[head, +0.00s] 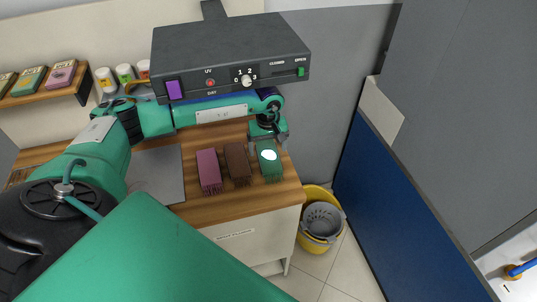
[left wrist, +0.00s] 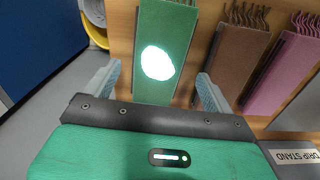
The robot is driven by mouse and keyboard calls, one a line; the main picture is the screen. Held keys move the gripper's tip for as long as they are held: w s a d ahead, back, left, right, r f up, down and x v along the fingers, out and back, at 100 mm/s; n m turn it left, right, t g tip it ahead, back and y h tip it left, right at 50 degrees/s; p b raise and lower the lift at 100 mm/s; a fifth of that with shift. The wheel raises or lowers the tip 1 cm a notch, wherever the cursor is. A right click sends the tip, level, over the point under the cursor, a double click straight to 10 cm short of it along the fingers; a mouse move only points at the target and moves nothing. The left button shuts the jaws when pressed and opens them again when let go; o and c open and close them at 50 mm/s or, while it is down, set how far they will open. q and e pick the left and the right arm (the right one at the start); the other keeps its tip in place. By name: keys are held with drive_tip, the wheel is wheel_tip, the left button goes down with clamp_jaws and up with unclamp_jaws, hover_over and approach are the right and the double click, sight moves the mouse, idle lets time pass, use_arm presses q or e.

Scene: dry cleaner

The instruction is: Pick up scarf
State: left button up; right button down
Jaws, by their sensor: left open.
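Three folded, fringed scarves lie side by side on the wooden counter. They are a magenta scarf (head: 209,170), a brown scarf (head: 237,163) and a green scarf (head: 271,171) with a bright white spot. My left gripper (head: 269,137) is at the far end of the green scarf in the head view. In the left wrist view, the left gripper (left wrist: 157,72) is open, with one finger on each side of the green scarf (left wrist: 155,88). The brown scarf (left wrist: 232,55) and magenta scarf (left wrist: 285,72) lie to its right there. My right gripper is not in view.
A dark box (head: 230,60) with a UV light and dial overhangs my left arm. A grey mat (head: 158,172) lies left of the scarves. A yellow bucket (head: 315,240) stands on the floor beside the counter, near a blue panel (head: 390,210).

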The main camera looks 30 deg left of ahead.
sight(269, 155)
use_arm(q)
drive_tip(key=shift+d+f+p, duration=0.1)
drive_tip(key=shift+f+p, duration=0.45)
drive_tip(key=shift+f, duration=1.1)
drive_tip(key=c, duration=1.1)
drive_tip(key=shift+r, duration=0.1)
